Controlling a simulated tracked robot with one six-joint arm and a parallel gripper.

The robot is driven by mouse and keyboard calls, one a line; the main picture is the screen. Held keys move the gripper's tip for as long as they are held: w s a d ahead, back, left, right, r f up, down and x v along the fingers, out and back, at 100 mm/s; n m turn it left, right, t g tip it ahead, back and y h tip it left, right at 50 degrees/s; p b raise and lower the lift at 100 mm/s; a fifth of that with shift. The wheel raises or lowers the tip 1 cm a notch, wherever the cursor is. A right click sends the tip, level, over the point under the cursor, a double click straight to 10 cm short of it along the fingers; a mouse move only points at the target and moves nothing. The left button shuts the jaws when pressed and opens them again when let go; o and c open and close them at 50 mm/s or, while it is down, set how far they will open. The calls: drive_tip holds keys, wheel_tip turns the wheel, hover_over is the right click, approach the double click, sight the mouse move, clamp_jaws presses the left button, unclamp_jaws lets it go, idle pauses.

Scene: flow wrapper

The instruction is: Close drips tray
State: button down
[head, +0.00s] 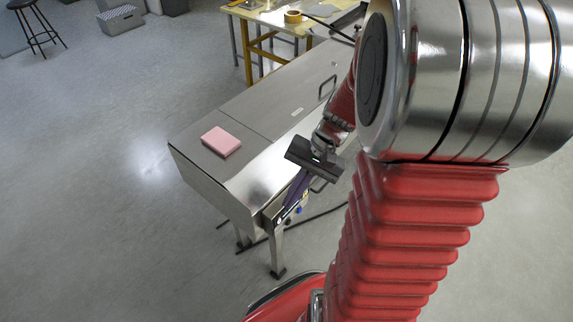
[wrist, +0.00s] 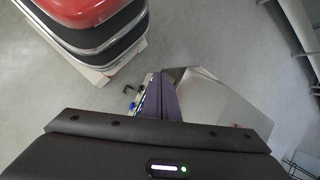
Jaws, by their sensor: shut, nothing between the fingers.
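The flow wrapper (head: 245,125) is a long steel machine on legs, in the middle of the head view. I cannot clearly make out the drips tray; a narrow steel part (head: 272,212) shows at the machine's near end, partly hidden by my gripper. My gripper (head: 291,202) has a dark body and purple fingers pointing down beside the machine's near side. The fingers are shut and empty. In the wrist view the closed fingers (wrist: 162,82) stand next to the machine's steel surface (wrist: 210,100). I cannot tell whether they touch it.
A pink block (head: 221,141) lies on the machine's top. Lid handles (head: 327,88) and coloured buttons (head: 293,210) are near my arm. A yellow-framed table (head: 262,45) stands behind, with a black stool (head: 34,28) far left. A dark cable (head: 318,216) crosses the floor.

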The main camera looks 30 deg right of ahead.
drive_tip(key=s+d+f+m+t, duration=0.1)
drive_tip(key=d+f+m+t, duration=0.7)
drive_tip(key=f+m, duration=0.3)
drive_tip(key=s+d+f+m+t, duration=0.2)
drive_tip(key=d+f+m+t, duration=0.7)
drive_tip(key=f, duration=0.6)
drive_tip(key=d+m, duration=0.1)
drive_tip(key=m, duration=0.1)
drive_tip(key=shift+s+m, duration=0.3)
drive_tip(key=shift+m, duration=0.1)
drive_tip(key=shift+w+f, duration=0.1)
drive_tip(key=x, duration=1.3)
drive_tip(key=shift+w, duration=0.35)
drive_tip(key=shift+a, duration=0.1)
drive_tip(key=shift+w, duration=0.15)
